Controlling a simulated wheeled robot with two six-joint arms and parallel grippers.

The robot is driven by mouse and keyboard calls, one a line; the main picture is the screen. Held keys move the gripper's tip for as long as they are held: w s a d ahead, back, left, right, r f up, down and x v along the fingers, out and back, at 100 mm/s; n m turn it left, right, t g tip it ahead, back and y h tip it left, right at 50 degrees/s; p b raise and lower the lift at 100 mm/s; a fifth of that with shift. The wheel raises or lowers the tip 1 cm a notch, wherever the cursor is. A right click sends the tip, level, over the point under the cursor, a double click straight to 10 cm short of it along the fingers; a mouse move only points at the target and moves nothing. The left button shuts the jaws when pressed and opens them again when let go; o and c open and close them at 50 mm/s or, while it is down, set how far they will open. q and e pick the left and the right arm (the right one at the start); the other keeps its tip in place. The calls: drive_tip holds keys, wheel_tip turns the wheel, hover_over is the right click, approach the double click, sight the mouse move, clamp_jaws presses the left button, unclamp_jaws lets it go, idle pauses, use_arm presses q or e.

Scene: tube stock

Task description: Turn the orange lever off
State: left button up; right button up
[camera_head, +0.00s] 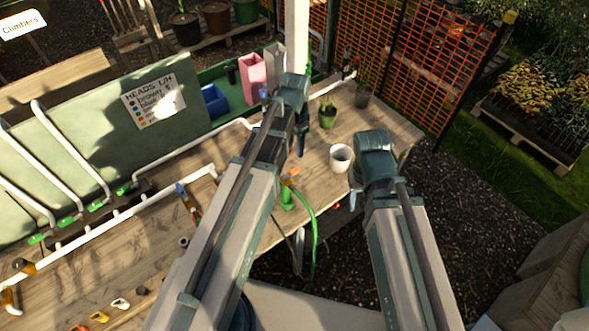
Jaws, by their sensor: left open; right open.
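A small orange piece (293,172), which looks like a lever, shows just right of my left forearm, above a green fitting (287,197) with a green hose. My forearm may cover part of it, and its turned position is too small to tell. My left gripper (301,148) is open and points down over the bench, beyond the orange piece and apart from it. My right gripper (353,200) is open near the bench's right edge, below the white pot and mostly hidden by its own wrist.
White pipes run along the wooden bench (150,262) at left, with green fittings. A white pot (341,157) and a potted plant (327,112) stand near my grippers. A sign (153,103), pink bin (252,77) and blue bin (214,101) are at the back.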

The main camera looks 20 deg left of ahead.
sight(294, 170)
use_arm(q)
wheel_tip(294, 170, down, 12)
drive_tip(key=b, duration=1.1)
drive_tip(key=shift+r, duration=0.1)
clamp_jaws()
